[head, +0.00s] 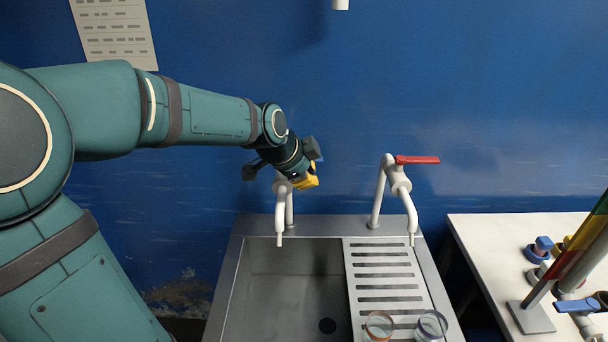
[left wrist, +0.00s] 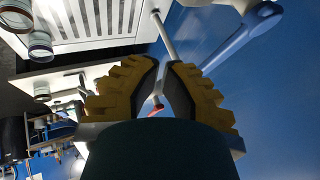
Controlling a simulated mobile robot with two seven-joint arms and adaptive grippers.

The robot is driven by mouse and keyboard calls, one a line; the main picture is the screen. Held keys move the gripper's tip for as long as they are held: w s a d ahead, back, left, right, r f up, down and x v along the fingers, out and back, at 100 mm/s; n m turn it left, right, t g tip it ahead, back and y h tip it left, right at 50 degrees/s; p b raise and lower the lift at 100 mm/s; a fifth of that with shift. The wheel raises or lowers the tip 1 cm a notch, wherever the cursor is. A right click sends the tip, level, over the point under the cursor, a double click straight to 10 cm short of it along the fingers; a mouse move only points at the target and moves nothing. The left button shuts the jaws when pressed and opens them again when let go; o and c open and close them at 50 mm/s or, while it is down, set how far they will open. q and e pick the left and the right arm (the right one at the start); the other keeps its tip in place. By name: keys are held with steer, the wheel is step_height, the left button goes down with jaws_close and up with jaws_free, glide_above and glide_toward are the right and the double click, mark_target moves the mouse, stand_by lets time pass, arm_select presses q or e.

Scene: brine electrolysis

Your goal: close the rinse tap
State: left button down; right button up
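Two white taps stand at the back of the sink. The left tap (head: 281,213) has its spout over the basin; its top is hidden behind my left gripper (head: 308,178). In the left wrist view a blue lever (left wrist: 243,34) on a white tap body lies beside my left gripper (left wrist: 162,64), to the right of its yellow-padded fingers. The fingers are close together with a narrow empty gap. I cannot tell whether they touch the lever. The right tap (head: 398,182) has a red lever (head: 417,160) pointing right, which also shows beyond my fingers (left wrist: 156,109). My right gripper is out of view.
The steel sink (head: 228,273) has a slotted drain board (head: 352,272) with two glass vessels at its front. A white table (head: 480,226) at right bears small parts and a stand (head: 531,317) with a coloured slanting column. A blue wall (head: 480,80) is behind.

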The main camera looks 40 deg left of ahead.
arm_select(q)
steer(key=v, duration=1)
steer(key=shift+d+p, duration=0.3)
steer(key=shift+p, duration=0.05)
steer(key=shift+s, duration=0.15)
